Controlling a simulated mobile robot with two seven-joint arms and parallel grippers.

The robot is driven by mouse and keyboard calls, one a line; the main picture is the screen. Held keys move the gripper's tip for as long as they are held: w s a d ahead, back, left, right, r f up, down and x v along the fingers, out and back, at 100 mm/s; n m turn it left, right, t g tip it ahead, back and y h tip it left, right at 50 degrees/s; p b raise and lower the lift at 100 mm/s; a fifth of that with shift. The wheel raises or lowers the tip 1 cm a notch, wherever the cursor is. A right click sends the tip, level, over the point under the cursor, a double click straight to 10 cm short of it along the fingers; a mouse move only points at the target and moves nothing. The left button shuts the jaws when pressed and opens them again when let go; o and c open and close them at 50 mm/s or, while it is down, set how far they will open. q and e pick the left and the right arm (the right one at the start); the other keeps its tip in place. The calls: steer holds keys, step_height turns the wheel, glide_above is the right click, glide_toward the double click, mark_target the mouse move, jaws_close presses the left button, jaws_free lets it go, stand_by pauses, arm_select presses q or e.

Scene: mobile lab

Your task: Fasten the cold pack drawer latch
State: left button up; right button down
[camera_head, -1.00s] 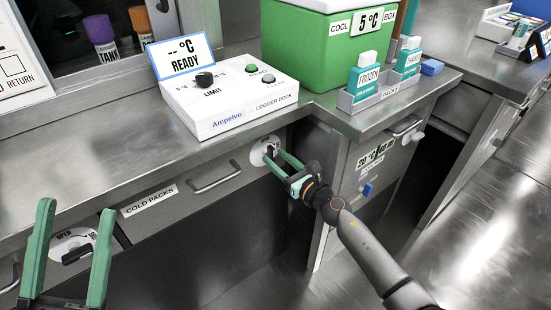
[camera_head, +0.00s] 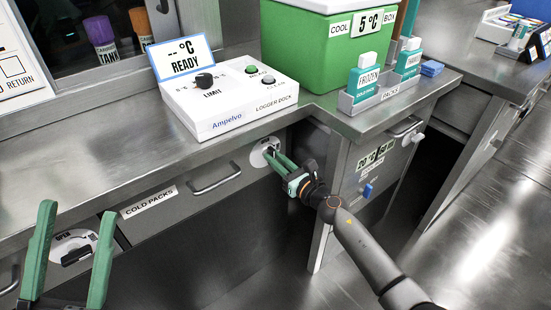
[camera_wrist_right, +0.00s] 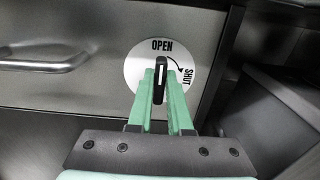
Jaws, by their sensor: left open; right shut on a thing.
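The cold pack drawer (camera_head: 165,213), labelled COLD PACKS, sits under the counter and looks closed. Its latch is a black knob (camera_wrist_right: 161,80) on a white disc (camera_wrist_right: 134,72) marked OPEN and SHUT, at the drawer's right end. The knob stands upright in the right wrist view, its white line towards OPEN; a curved arrow leads right to SHUT. My right gripper (camera_wrist_right: 161,72) is shut on the knob, one green finger on each side. In the head view the fingers partly hide the latch. My left gripper (camera_head: 78,208) is open and empty at lower left.
A drawer handle (camera_head: 216,180) is left of the latch. A logger dock (camera_head: 228,105), a green cool box (camera_head: 310,50) and a packs rack (camera_head: 378,98) stand on the counter above. Another OPEN dial (camera_head: 70,240) lies behind my left gripper. A cabinet (camera_head: 345,195) is close right.

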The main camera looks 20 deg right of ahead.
arm_select(q)
steer(key=shift+r, duration=0.1)
stand_by(0.4)
arm_select(e)
steer(key=m, duration=0.4)
steer(key=shift+d+m+p, duration=0.2)
steer(key=shift+m+p, duration=0.2)
arm_select(q)
steer(key=w+a+f+n+g+y+p, duration=0.1)
steer(key=w+f+n+y+p, duration=0.2)
steer(key=w+f+n+y, duration=0.2)
steer(key=shift+w+a+f+n+g+y, duration=0.15)
steer(key=shift+w+f+n+g+y, duration=0.35)
steer(key=shift+f+y, duration=1.25)
arm_select(e)
steer(key=shift+w+d+f+m, duration=0.1)
steer(key=shift+f+m, duration=0.05)
steer(key=shift+m, duration=2.1)
steer(key=shift+d+f+m, duration=0.1)
steer(key=shift+f+m, duration=0.05)
steer(key=shift+m, duration=2.05)
steer(key=shift+w+d+f+m, duration=0.1)
steer(key=shift+f+m, duration=0.05)
steer(key=shift+m, duration=2.1)
arm_select(q)
steer(key=shift+w+f+h, duration=0.15)
steer(key=shift+f+h, duration=0.1)
steer(key=shift+f, duration=0.05)
